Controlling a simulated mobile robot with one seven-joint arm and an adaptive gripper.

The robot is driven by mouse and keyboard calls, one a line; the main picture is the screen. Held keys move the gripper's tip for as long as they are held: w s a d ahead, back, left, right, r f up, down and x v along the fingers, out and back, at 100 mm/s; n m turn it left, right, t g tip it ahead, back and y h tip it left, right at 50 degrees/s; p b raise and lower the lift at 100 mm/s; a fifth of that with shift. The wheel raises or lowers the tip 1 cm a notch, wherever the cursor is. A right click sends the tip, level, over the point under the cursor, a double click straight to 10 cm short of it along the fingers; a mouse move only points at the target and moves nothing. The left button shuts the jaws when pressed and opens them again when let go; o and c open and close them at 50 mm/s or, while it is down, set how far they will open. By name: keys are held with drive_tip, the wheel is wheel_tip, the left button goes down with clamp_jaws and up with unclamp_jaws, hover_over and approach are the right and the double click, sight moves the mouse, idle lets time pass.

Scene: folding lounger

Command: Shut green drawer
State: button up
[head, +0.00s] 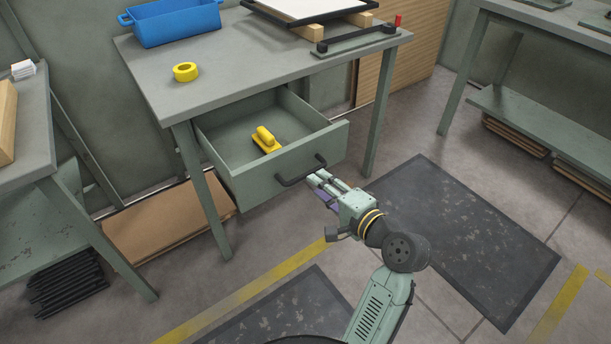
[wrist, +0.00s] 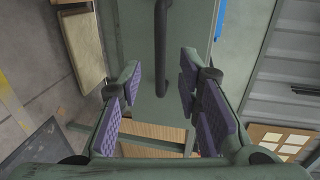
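The green drawer (head: 282,174) hangs open under the grey-green workbench (head: 210,95), pulled well out toward me. A yellow tool (head: 266,140) with a handle lies inside it. A dark bar handle (head: 302,171) is on the drawer front; it also shows in the wrist view (wrist: 161,45). My gripper (head: 318,183) is close to the right end of the handle, in front of the drawer front. The handle lies ahead, between the finger lines. I cannot tell whether anything touches.
On the bench top are a blue bin (head: 172,22), a yellow tape roll (head: 186,72) and a framed board at the back. Bench legs stand on both sides of the drawer. A dark mat (head: 460,230) covers clear floor at right.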

sight(305, 173)
drive_tip(key=x, duration=0.6)
drive_tip(key=shift+w+a+p, duration=0.25)
drive_tip(key=shift+w+p, duration=0.05)
drive_tip(key=shift+c, duration=0.5)
clamp_jaws()
